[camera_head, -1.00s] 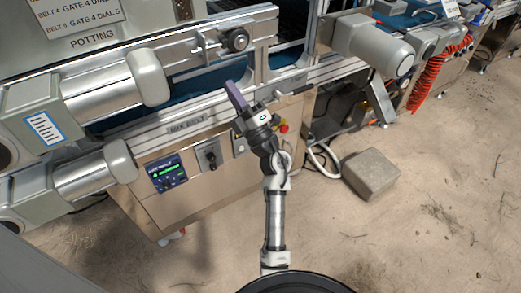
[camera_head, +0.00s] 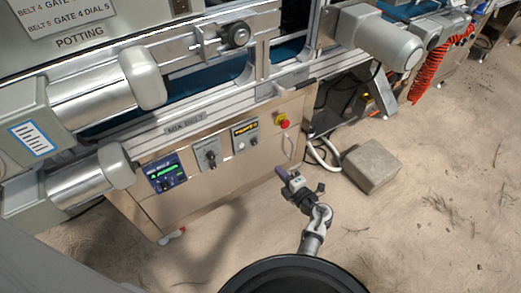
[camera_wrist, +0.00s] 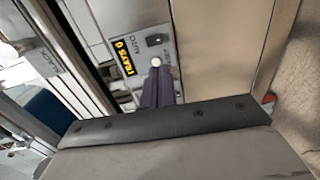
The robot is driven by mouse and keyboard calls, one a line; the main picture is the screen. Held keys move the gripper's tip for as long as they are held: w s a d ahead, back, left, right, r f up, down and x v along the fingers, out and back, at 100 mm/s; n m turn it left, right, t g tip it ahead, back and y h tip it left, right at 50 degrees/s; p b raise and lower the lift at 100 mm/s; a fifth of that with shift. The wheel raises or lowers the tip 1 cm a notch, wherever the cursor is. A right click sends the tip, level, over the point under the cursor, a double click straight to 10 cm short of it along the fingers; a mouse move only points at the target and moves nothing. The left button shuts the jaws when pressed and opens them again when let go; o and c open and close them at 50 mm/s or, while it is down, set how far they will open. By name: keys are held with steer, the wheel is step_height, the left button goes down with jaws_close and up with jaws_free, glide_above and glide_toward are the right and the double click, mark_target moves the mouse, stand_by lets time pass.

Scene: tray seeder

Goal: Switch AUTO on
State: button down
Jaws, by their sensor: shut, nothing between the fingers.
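The AUTO switch (camera_wrist: 157,40) is a small dark switch on a grey plate, beside the printed word AUTO in the wrist view. I cannot tell which way it is set. A yellow-lettered TRAYS display (camera_wrist: 124,57) sits on the same plate, and it also shows in the head view (camera_head: 245,128). A round white button (camera_wrist: 156,62) is near the switch, just past my fingertips in the wrist view. My gripper (camera_head: 283,174) is shut and empty, in front of the cabinet and below the plate in the head view. It appears apart from the panel.
Left of the plate are a dark selector knob (camera_head: 211,158) and a screen with a green bar (camera_head: 165,173). A red emergency stop (camera_head: 282,121) is at its right. A stone block (camera_head: 371,166) lies on the floor at right. The conveyor rail overhangs the cabinet.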

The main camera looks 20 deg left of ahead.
mark_target(255, 144)
steer(key=b+x, duration=0.1)
steer(key=x, duration=1.3)
steer(key=shift+a+r, duration=0.1)
steer(key=shift+w+a, duration=0.1)
steer(key=shift+w, duration=0.05)
